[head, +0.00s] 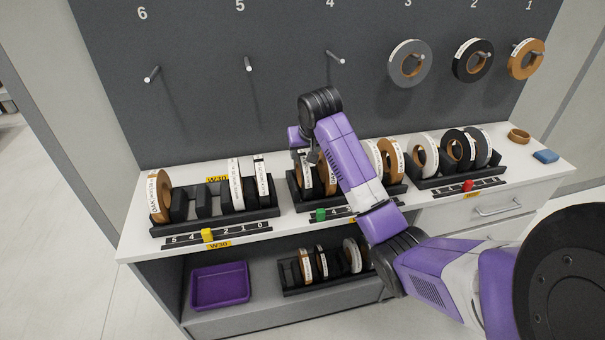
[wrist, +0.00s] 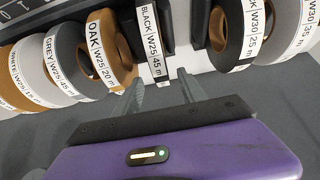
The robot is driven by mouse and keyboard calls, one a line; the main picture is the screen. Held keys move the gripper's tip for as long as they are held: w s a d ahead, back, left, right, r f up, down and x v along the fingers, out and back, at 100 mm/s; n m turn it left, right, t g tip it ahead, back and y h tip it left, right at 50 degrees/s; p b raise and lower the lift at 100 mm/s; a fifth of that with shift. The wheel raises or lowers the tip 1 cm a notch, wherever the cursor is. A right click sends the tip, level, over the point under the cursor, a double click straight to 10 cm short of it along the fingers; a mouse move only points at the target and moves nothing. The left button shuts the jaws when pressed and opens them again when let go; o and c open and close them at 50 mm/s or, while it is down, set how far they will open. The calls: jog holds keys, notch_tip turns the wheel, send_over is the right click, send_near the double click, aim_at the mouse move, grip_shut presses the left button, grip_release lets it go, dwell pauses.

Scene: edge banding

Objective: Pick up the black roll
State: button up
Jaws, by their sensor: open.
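A black roll with a white label reading BLACK W25 45 m (wrist: 152,45) stands upright at the end of the middle rack. In the head view this roll (head: 303,178) is at the rack's left end, partly hidden by my arm. An oak-coloured roll (wrist: 103,50) stands beside it. My gripper (wrist: 159,82) is open and empty, with the black roll lined up roughly between its fingers in the wrist view. In the head view my gripper (head: 306,156) is just over that end of the rack. I cannot tell whether the fingers touch the roll.
The left rack (head: 215,220) holds several rolls, including another black one (wrist: 228,35) across a gap. The right rack (head: 460,178) holds more rolls. Three rolls hang on the back panel's pegs. A purple tray (head: 220,287) and another rack of rolls sit on the lower shelf.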

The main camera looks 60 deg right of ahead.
aim_at(303, 155)
jog(key=shift+p+x, duration=0.3)
jog(key=shift+x, duration=1.5)
jog(key=shift+a, duration=0.1)
grip_shut()
